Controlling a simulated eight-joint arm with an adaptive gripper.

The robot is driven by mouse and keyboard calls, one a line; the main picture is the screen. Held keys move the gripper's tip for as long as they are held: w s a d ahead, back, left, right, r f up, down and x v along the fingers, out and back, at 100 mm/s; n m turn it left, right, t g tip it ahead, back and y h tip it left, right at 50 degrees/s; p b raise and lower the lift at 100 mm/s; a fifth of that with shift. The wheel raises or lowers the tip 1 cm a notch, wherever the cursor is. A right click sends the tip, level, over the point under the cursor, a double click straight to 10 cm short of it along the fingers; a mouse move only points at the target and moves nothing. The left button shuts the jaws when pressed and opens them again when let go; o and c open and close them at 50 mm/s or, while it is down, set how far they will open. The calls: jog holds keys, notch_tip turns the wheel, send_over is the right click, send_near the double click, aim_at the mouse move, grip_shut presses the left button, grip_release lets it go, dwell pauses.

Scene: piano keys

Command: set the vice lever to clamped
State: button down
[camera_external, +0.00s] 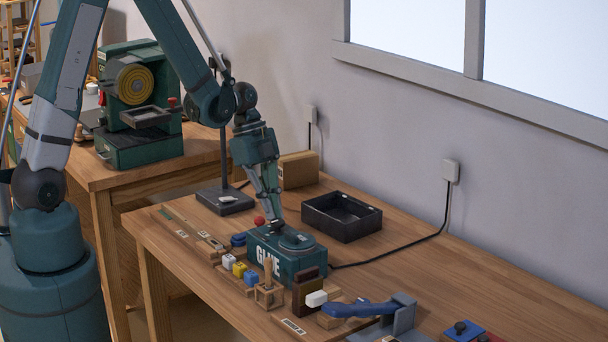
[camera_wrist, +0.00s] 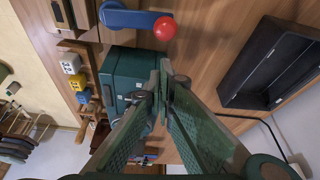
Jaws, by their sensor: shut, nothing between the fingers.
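The blue lever (camera_external: 362,309) lies near the front edge of the bench in the external view, beside a grey upright bracket (camera_external: 403,313). I cannot see that ball beside the bracket in the external view. My gripper (camera_external: 277,222) points down over the green glue box (camera_external: 270,262). In the wrist view my gripper (camera_wrist: 164,72) is shut and empty, apart from the lever and its ball.
A black open tray (camera_external: 341,215) stands behind the glue box. Several small coloured blocks (camera_external: 239,270) and a dark brown block (camera_external: 307,292) line the front edge. Blue and red pieces (camera_external: 465,330) lie at the right. Bare bench (camera_external: 440,265) lies behind the lever.

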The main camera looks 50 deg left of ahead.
aim_at(263, 218)
jog(key=shift+s+a+f, duration=0.1)
jog(key=shift+a+f, duration=0.1)
jog(key=shift+a, duration=0.3)
jog(key=shift+a+f, duration=0.2)
jog(key=shift+a, duration=0.25)
jog(key=shift+a+n+b, duration=0.35)
jog(key=shift+n, duration=0.25)
jog(key=shift+w+a+f+n+t+b, duration=0.1)
jog(key=shift+w+a+n+t+b, duration=0.1)
jog(key=shift+a+n+t+b, duration=0.6)
jog(key=s+a+n+t+y+b, duration=0.2)
jog(key=a+n, duration=0.5)
jog(key=n, duration=0.5)
jog(key=shift+s+a+y+b, duration=0.35)
jog(key=shift+s+y, duration=0.45)
jog(key=shift+s, duration=0.55)
